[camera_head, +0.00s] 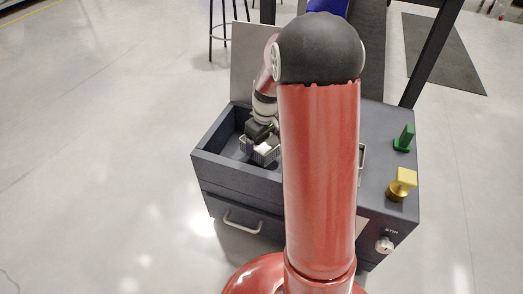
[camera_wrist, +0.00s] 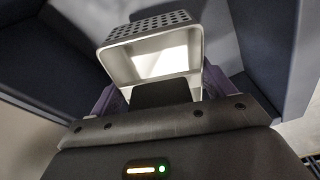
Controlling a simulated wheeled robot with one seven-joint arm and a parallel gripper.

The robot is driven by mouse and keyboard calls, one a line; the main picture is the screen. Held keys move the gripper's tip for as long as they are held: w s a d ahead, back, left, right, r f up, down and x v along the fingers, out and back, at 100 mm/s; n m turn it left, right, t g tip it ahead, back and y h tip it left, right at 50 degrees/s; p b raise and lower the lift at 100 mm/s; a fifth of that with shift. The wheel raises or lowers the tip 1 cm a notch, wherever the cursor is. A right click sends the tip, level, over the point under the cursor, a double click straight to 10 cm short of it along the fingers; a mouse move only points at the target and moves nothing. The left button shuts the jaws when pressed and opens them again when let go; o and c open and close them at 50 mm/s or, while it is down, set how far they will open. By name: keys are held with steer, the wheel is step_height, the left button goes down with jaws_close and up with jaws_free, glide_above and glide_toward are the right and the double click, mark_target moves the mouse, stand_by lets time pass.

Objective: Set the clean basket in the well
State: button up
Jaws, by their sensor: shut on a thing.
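A small light-grey basket (camera_head: 265,155) with a perforated side hangs in my gripper (camera_head: 261,137) inside the open left part of the dark cabinet. In the wrist view the basket (camera_wrist: 150,52) looks tilted, its open side facing the camera and its inside bright. My gripper (camera_wrist: 160,92) is shut on the basket's near wall. The dark well (camera_head: 218,138) surrounds the basket, with free room to its left. I cannot tell whether the basket touches the well's floor. My arm hides the well's right part.
A raised panel (camera_head: 249,58) stands behind the well. A green handle (camera_head: 404,138) and a yellow-topped brass piece (camera_head: 402,184) sit on the right of the cabinet top. A knob (camera_head: 384,245) and a drawer handle (camera_head: 242,222) are on the front. A metal edge (camera_head: 361,158) shows beside my arm.

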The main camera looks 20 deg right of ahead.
mark_target(261, 149)
steer(key=shift+f+b, duration=0.35)
steer(key=shift+f, duration=1.55)
steer(key=shift+f, duration=0.15)
steer(key=o, duration=1)
